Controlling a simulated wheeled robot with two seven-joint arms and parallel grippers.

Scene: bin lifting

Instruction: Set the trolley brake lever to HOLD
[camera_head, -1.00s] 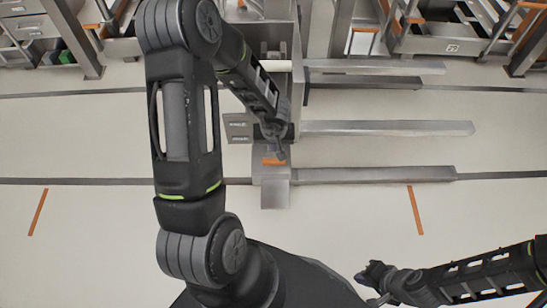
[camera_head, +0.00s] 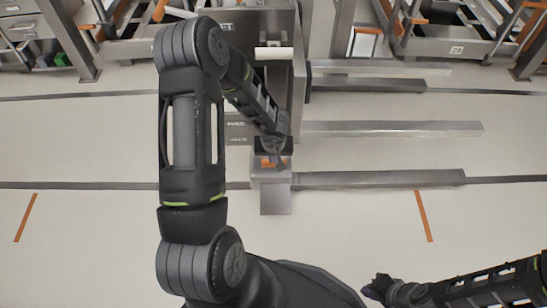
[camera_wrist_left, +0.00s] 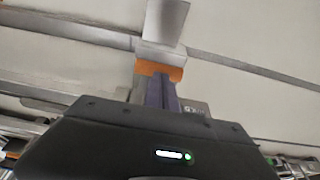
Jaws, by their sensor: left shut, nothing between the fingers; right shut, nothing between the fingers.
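The trolley's brake unit (camera_head: 271,176) is a grey metal box at the front of the grey trolley frame, with an orange part (camera_head: 266,163) on top, probably the lever's grip. My left gripper (camera_head: 282,166) is shut and empty, with its tips right at the orange part. In the left wrist view, the shut dark fingers (camera_wrist_left: 161,94) point at the orange part (camera_wrist_left: 160,70) and overlap its lower edge. I cannot tell whether they touch. A label plate (camera_head: 236,132) beside the unit is too small to read. My right gripper (camera_head: 372,288) is shut and empty at lower right, far from the trolley.
Grey metal rails (camera_head: 390,129) run out to the right of the trolley. A grey plate (camera_head: 275,201) sticks out in front of the brake unit. Other trolleys (camera_head: 455,45) stand at the back. The pale floor in front is clear, with orange marks (camera_head: 424,216).

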